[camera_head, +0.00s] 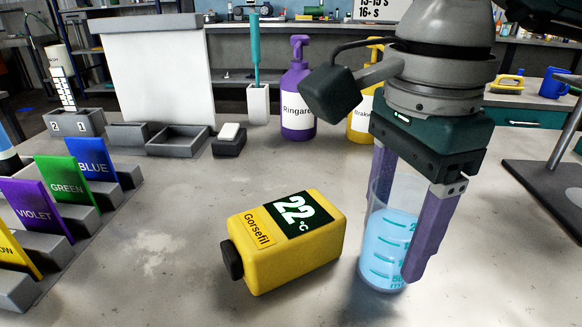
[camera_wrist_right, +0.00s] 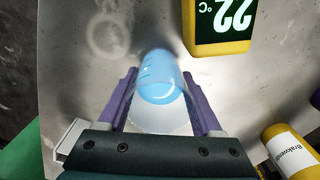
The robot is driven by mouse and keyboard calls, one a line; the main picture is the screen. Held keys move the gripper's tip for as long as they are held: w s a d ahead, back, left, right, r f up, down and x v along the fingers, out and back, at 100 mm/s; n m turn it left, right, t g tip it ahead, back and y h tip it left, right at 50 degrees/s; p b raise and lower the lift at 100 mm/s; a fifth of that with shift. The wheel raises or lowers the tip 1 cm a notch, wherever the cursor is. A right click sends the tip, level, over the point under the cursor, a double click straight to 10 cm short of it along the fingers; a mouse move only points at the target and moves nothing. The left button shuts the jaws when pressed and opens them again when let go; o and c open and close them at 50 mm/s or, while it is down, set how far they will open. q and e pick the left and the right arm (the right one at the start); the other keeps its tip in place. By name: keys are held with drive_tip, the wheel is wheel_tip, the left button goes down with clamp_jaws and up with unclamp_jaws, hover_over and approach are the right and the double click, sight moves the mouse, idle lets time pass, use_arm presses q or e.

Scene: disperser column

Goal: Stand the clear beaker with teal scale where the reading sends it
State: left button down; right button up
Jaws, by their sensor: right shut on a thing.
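The clear beaker with teal scale (camera_head: 381,262) holds light blue liquid and stands upright, low at or just above the bench at the right front. My right gripper (camera_head: 398,225) is shut on it from above, purple fingers on either side. In the right wrist view the beaker (camera_wrist_right: 160,85) sits between the two fingers (camera_wrist_right: 160,105). A yellow device labelled Gorsefil (camera_head: 290,262) lies left of the beaker; its dark display (camera_head: 296,214) reads 22 °C. It shows partly in the wrist view (camera_wrist_right: 220,42). My left gripper is out of view.
Colour-flagged stands line the left edge: violet (camera_head: 33,212), green (camera_head: 67,186), blue (camera_head: 93,164), and a partly cut-off yellow one (camera_head: 15,250). A purple Ringard bottle (camera_head: 298,90), grey trays (camera_head: 178,140) and a partly legible sign (camera_head: 376,9) are behind. Bench left of the device is clear.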

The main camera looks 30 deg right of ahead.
drive_tip(key=shift+f, duration=0.2)
drive_tip(key=o, duration=1.5)
drive_tip(key=shift+c, duration=0.2)
